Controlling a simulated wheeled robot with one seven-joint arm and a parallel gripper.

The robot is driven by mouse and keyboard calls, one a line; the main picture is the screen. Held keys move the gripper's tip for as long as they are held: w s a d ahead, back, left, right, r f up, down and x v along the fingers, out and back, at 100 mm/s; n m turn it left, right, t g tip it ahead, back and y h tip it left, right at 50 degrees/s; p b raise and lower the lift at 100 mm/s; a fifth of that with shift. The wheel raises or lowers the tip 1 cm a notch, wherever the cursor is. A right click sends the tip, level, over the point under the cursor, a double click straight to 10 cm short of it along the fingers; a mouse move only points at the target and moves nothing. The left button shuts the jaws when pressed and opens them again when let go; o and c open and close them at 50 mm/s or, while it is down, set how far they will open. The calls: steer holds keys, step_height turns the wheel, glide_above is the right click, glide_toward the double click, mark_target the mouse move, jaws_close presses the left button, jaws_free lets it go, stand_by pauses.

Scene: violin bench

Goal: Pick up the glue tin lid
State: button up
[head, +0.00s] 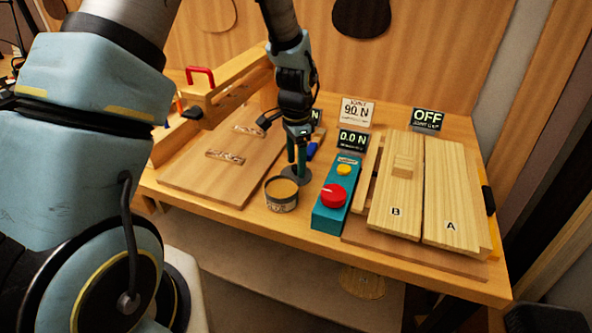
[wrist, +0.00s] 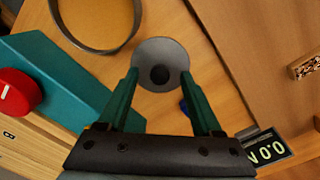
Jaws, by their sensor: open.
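The glue tin lid is a grey disc with a dark round knob (wrist: 160,55). It lies on the bench between the glue tin and the long wooden board, and also shows in the head view (head: 295,176). My gripper (wrist: 162,78) is open, its two green fingers reaching toward the lid with the knob between their lines in the wrist view. In the head view my gripper (head: 297,165) points down just over the lid. I cannot tell whether the fingertips touch it. The open glue tin (head: 281,196) stands close by, at the lid's front left.
A teal box with a red knob (head: 333,196) stands right of the lid. Boards marked B (head: 396,190) and A (head: 452,195) lie farther right. A large board (head: 215,170) lies to the left. A blue item (head: 312,150) lies just behind my gripper. Small displays stand behind.

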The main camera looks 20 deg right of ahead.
steer(key=shift+f, duration=0.25)
jaws_close()
stand_by(0.3)
